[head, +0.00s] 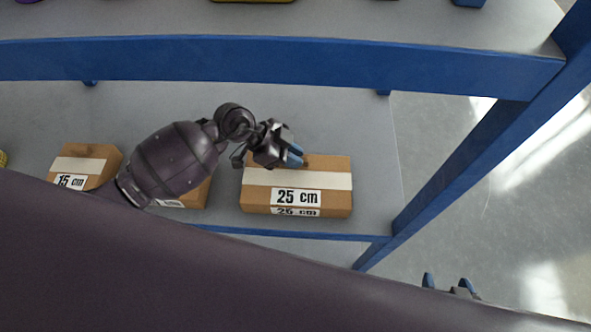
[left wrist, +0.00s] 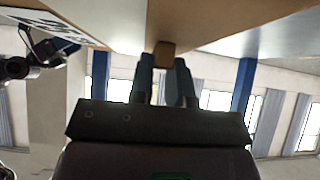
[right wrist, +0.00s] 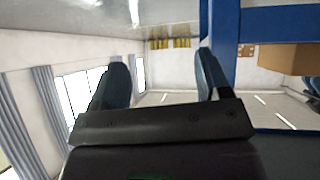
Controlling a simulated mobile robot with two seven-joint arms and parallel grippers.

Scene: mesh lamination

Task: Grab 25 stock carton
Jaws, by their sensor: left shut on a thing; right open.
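The 25 cm carton (head: 258,196) is a brown box with a white band and a "25 cm" label, resting on the lower grey shelf (head: 330,125). My left gripper (head: 297,155) is at its upper side, shut on a small brown knob of the carton, which shows between the fingers (left wrist: 164,60) in the left wrist view. The carton (left wrist: 225,22) fills the top of that view. My right gripper (head: 450,284) is open and empty, low at the right beyond the shelf's end; its spread fingers (right wrist: 162,85) show in the right wrist view.
A 15 cm carton (head: 98,160) stands to the left on the same shelf. Another carton (head: 197,197) between them is mostly hidden by my left arm. A blue rack beam (head: 280,60) and post (head: 460,160) frame the shelf. Bare floor (head: 500,220) lies to the right.

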